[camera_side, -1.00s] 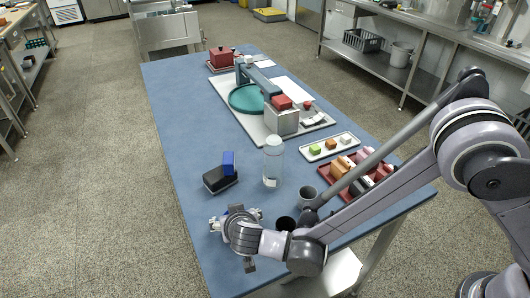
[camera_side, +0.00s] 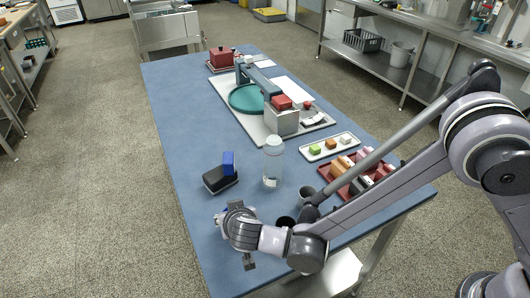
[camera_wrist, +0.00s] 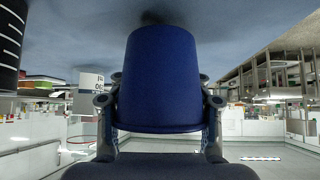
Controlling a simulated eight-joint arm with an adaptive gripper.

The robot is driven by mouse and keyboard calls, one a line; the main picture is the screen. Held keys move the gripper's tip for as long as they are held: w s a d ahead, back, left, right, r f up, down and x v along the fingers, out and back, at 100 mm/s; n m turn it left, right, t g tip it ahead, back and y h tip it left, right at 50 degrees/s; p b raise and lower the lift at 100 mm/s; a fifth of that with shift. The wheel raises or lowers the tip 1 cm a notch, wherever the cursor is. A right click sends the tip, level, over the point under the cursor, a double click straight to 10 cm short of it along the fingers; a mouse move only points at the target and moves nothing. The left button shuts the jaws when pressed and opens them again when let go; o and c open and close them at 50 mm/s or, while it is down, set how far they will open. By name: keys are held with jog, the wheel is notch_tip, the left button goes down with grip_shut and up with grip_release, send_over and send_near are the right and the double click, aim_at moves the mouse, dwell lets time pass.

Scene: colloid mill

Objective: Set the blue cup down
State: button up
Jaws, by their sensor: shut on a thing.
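The blue cup (camera_wrist: 160,60) fills the middle of the wrist view, between the two fingers of my gripper (camera_wrist: 159,98). My gripper is shut on its sides. The wrist picture looks upside down, with the blue-grey tabletop (camera_wrist: 235,25) at the top. The cup's narrow end points to the tabletop, with a dark shadow close by; I cannot tell whether it touches. In the side view my gripper (camera_side: 238,218) is low over the near left part of the table (camera_side: 200,262), and the cup is almost wholly hidden by it.
A black box with a blue block (camera_side: 228,162) on it stands just behind my gripper. A clear bottle (camera_side: 273,165), a grey cup (camera_side: 306,194) and a dark cup (camera_side: 285,222) stand to the right. A red tray (camera_side: 335,182) lies farther right. The table's left edge is close.

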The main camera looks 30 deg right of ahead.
notch_tip(320, 180, up, 3)
jog(key=shift+f, duration=0.1)
jog(key=d+r, duration=0.6)
jog(key=d, duration=0.5)
notch_tip(320, 180, up, 12)
jog(key=w+d+f+n+y, duration=0.1)
jog(key=w+n, duration=0.1)
jog(key=w, duration=0.1)
jog(key=w+d+f+n+y, duration=0.1)
jog(key=w+d+n+y, duration=0.1)
jog(key=w, duration=0.2)
jog(key=w+d+n+y, duration=0.1)
jog(key=w, duration=0.2)
jog(key=shift+w+d+f+n+y, duration=0.15)
jog(key=shift+w+f+n+y, duration=0.15)
jog(key=shift+f+n, duration=0.1)
jog(key=w+d+r+n+g+y, duration=0.25)
jog(key=w+d+n, duration=0.25)
jog(key=w+d, duration=0.4)
send_over(243, 158)
jog(key=shift+y, duration=0.45)
notch_tip(243, 158, down, 17)
jog(key=shift+w+f, duration=0.15)
jog(key=shift+f, duration=2.1)
